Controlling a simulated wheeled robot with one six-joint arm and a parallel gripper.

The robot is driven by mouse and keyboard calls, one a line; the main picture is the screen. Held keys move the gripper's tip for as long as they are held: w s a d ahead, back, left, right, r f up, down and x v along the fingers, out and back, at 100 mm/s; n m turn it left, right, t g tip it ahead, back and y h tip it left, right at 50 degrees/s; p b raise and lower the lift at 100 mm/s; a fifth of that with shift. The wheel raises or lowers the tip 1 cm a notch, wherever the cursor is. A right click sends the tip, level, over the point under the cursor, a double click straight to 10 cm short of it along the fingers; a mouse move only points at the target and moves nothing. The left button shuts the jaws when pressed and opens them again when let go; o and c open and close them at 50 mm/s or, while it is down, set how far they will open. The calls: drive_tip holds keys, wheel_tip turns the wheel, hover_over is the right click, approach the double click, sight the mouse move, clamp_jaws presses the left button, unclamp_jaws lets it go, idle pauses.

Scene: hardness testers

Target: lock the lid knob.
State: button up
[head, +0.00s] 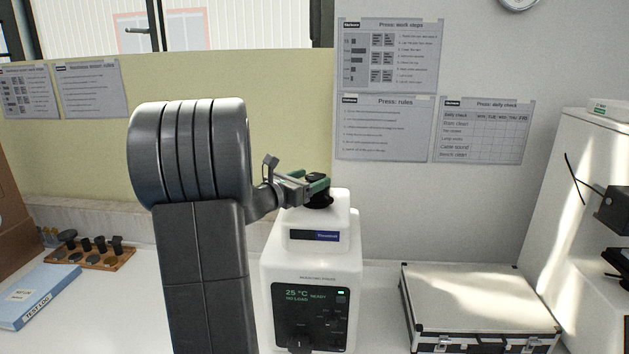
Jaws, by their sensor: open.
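A white press machine (310,268) stands on the bench in the middle of the head view. Its dark front panel (312,318) has a lit display that reads "25 °C" and "NO LOAD READY". The black lid knob (318,199) is on top of the machine's raised head. My gripper (318,187) is at the knob, with its green-padded fingers at the knob's height. The jaws are open. Whether the fingers touch the knob cannot be told.
A silver case (478,305) lies on the bench to the right. A wooden rack (95,255) with several dark parts and a blue test log (38,295) are at the left. A white machine (590,215) stands at the far right.

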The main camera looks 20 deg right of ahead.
drive_tip(key=b+v, duration=0.3)
drive_tip(key=v, duration=0.8)
drive_tip(key=shift+s+a, duration=0.2)
drive_tip(key=shift+d, duration=0.1)
drive_tip(key=p+x, duration=0.4)
drive_tip(key=x, duration=0.9)
drive_tip(key=shift+w+d+p, duration=0.3)
drive_tip(key=shift+p, duration=0.05)
drive_tip(key=shift+t, duration=0.3)
drive_tip(key=shift+a, duration=0.1)
